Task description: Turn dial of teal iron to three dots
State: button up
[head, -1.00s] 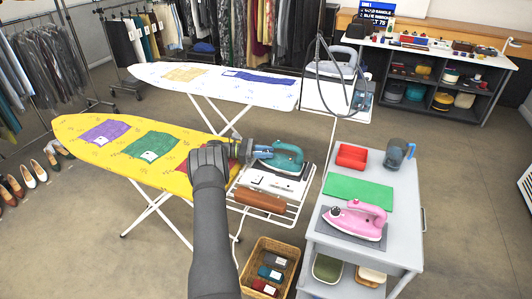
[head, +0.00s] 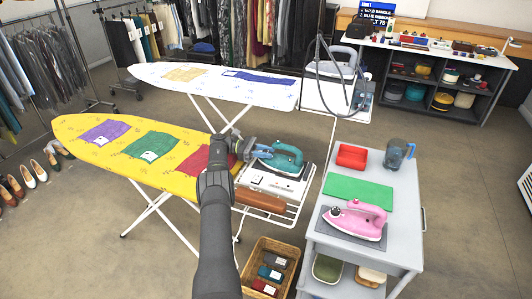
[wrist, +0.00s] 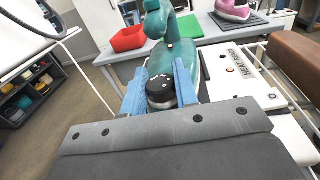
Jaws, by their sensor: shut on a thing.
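The teal iron (head: 279,157) rests on the white station at the right end of the yellow ironing board, and its body (wrist: 180,62) also shows in the wrist view. Its black dial (wrist: 160,88) with small white marks sits on a silver collar facing my wrist camera. My gripper (head: 262,150) is at the iron's left side. In the wrist view its blue fingers (wrist: 160,92) stand on both sides of the dial, shut on it. Small dot marks show on the dial's face, but which setting it points to is too small to tell.
A grey cart (head: 318,238) at the right bears a pink iron (head: 354,220), a green mat (head: 358,192), a red tray (head: 352,156) and a grey jug (head: 397,154). A brown handle (head: 262,198) lies by the station. A wicker basket (head: 250,285) stands below on the floor.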

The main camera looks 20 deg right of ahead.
aim_at(266, 151)
dwell(0.4)
jog(key=o, duration=1)
jog(key=shift+r, duration=0.1)
notch_tip(266, 151, up, 4)
jog(key=shift+f, duration=0.1)
jog(key=s+d+r, duration=0.2)
jog(key=s, duration=0.1)
jog(key=s+d+r, duration=0.2)
jog(key=s, duration=0.1)
jog(key=s+d+r, duration=0.2)
jog(key=s+r, duration=0.1)
jog(key=s, duration=0.1)
jog(key=shift+c, duration=0.2)
